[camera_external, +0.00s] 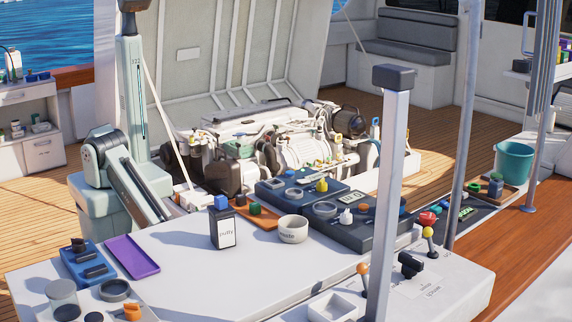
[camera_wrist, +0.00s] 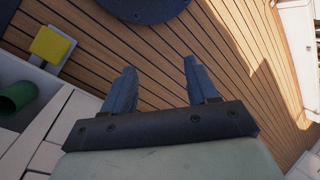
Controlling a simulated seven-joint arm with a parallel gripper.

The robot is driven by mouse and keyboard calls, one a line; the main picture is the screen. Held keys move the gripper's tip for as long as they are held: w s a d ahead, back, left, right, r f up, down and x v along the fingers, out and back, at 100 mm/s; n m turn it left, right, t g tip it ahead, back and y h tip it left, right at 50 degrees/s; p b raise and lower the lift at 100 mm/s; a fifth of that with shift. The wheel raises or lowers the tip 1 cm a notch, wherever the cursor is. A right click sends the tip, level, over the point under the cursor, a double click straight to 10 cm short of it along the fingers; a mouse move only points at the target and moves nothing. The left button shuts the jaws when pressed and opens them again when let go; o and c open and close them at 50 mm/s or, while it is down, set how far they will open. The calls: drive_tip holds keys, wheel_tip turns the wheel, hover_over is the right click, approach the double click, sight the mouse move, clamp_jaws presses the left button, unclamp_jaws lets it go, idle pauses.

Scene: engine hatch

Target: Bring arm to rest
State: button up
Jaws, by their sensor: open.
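My gripper (camera_wrist: 160,68) shows in the wrist view with its two dark fingers apart. Nothing is between them. The wooden deck (camera_wrist: 110,45) lies beyond the fingertips, and no thing touches them. In the external view my pale green arm (camera_external: 130,85) stands at the left, beside the white worktop (camera_external: 190,275). Its upper part reaches the top edge of the picture. I cannot make out my gripper in that view.
The wrist view shows a dark round thing (camera_wrist: 147,8) and a yellow pad (camera_wrist: 50,44).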

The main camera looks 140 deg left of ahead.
drive_tip(key=s+d+f+m, duration=0.1)
drive_tip(key=s+d+m, duration=0.2)
drive_tip(key=d+m, duration=0.2)
drive_tip(key=s+d+f+m+g, duration=0.1)
drive_tip(key=s+d+m, duration=0.3)
drive_tip(key=d, duration=0.3)
drive_tip(key=shift+d+f+m+h, duration=0.25)
drive_tip(key=shift+m+h, duration=0.05)
drive_tip(key=shift+m, duration=0.3)
